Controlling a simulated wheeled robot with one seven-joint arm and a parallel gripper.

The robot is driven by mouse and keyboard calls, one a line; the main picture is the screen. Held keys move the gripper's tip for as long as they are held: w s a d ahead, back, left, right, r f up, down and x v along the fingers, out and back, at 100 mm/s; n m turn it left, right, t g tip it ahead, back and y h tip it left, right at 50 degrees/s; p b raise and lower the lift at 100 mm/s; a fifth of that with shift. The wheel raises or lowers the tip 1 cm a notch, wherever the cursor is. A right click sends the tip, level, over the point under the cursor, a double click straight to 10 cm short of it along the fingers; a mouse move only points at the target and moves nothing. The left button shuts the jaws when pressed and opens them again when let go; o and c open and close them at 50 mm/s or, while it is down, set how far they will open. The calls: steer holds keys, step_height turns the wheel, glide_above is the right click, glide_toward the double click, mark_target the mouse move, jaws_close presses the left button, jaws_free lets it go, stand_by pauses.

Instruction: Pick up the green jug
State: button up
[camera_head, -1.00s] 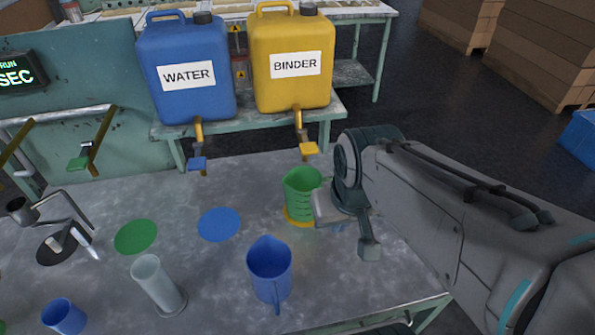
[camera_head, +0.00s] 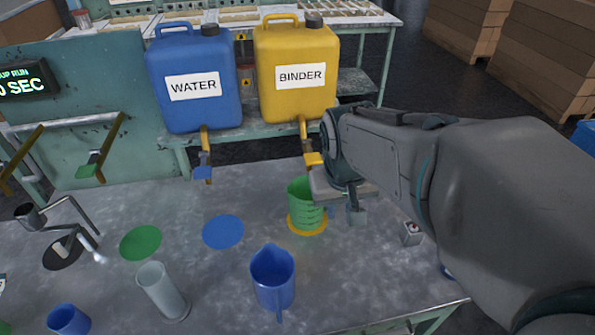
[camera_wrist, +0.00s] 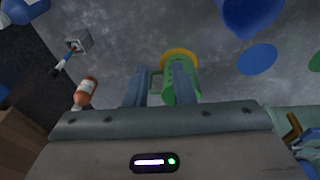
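The green jug (camera_head: 303,207) stands upright on the yellow disc (camera_head: 294,226) on the grey bench, below the yellow tap. In the head view my gripper (camera_head: 338,192) is close by on the jug's right side and hides part of its rim and handle side. In the wrist view the two fingers (camera_wrist: 160,86) are apart, with the jug's handle (camera_wrist: 154,84) showing in the gap between them. One finger overlaps the jug's body (camera_wrist: 168,92) in that view. Whether a finger touches the jug cannot be told.
A blue jug (camera_head: 273,282) and a clear cylinder (camera_head: 162,291) stand in front. Blue WATER (camera_head: 193,108) and yellow BINDER (camera_head: 296,98) containers with taps stand behind. A small switch box (camera_head: 411,233) is at the right. An orange-brown bottle (camera_wrist: 85,93) shows in the wrist view.

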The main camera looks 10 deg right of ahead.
steer(key=w+d+f+p, duration=0.1)
steer(key=w+d+f, duration=0.1)
steer(key=w, duration=0.4)
steer(key=w+d+f+m+g+p, duration=0.1)
steer(key=w+d+f, duration=0.1)
steer(key=w, duration=0.5)
steer(key=w+d+f+m+g+y+p, duration=0.1)
steer(key=w+d+f, duration=0.1)
steer(key=w, duration=0.4)
steer(key=shift+w+d+f+p, duration=0.25)
steer(key=shift+d+f+p, duration=0.05)
steer(key=shift+d+p, duration=0.1)
step_height(320, 180, down, 8)
steer(key=shift+w+f+p, duration=0.1)
steer(key=shift+f+p, duration=0.1)
steer(key=shift+p, duration=0.15)
steer(key=shift+w+f+p, duration=0.15)
steer(key=shift+f+p, duration=0.25)
steer(key=shift+f, duration=0.95)
steer(key=shift+w+f+p, duration=0.1)
steer(key=shift+f+p, duration=0.3)
steer(key=shift+f, duration=0.95)
jaws_close()
